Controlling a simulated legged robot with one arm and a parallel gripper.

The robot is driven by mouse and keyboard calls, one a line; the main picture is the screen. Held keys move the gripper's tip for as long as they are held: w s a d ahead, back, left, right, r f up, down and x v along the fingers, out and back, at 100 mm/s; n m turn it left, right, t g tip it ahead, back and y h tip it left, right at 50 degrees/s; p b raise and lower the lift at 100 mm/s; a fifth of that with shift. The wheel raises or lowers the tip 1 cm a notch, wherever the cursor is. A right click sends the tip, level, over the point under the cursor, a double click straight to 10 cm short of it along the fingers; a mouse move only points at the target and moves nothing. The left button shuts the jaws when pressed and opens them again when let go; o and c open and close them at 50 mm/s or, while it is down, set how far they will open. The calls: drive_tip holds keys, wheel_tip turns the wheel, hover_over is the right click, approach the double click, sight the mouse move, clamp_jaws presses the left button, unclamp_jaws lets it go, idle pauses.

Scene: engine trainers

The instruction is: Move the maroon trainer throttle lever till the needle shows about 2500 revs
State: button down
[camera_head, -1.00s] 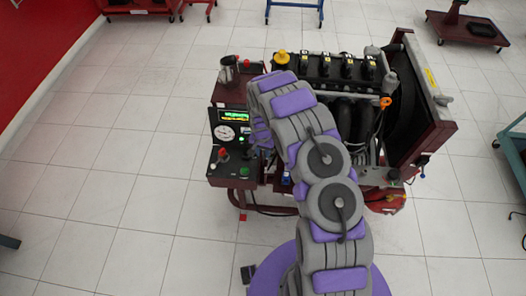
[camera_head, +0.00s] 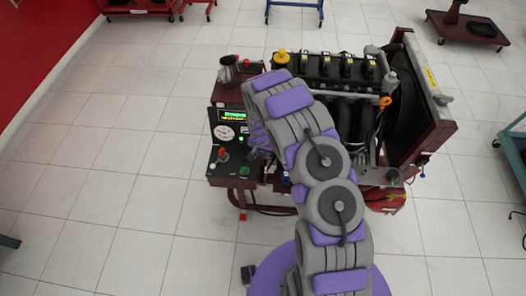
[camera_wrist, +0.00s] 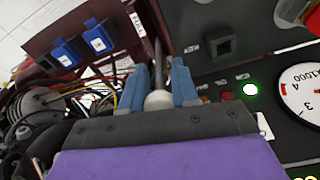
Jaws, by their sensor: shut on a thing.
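The maroon engine trainer (camera_head: 436,118) stands in the middle of the head view. Its round white rev gauge (camera_head: 224,132) is on the left panel; the needle is too small to read there. The throttle lever (camera_wrist: 158,100) has a pale round knob and a dark rod. My gripper (camera_wrist: 161,84) is shut on the knob, with a blue finger on each side. In the head view my arm mostly hides the lever.
A lit green lamp (camera_wrist: 250,89) sits beside the lever. A red knob (camera_head: 223,154) and a green button (camera_head: 244,170) are on the lower panel. Blue switches (camera_wrist: 98,38) and loose wires lie left of my gripper. The floor left of the trainer is clear.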

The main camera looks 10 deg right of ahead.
drive_tip(key=shift+s+a+f+t+h+b, duration=0.2)
drive_tip(key=shift+s+a+f+t+h, duration=0.1)
drive_tip(key=shift+s+t, duration=0.55)
drive_tip(key=shift+s+a+f+t+h+b, duration=0.25)
drive_tip(key=shift+s+t, duration=0.35)
drive_tip(key=shift+s, duration=0.4)
drive_tip(key=shift+s+a+f+t+h+b, duration=0.15)
drive_tip(key=shift+s+a+t, duration=0.2)
drive_tip(key=shift+s+t, duration=0.5)
drive_tip(key=shift+s, duration=0.1)
drive_tip(key=c, duration=0.9)
unclamp_jaws()
drive_tip(key=shift+a, duration=0.15)
drive_tip(key=p+v, duration=0.3)
drive_tip(key=v, duration=1.4)
drive_tip(key=shift+a+r, duration=0.15)
drive_tip(key=shift+a, duration=0.05)
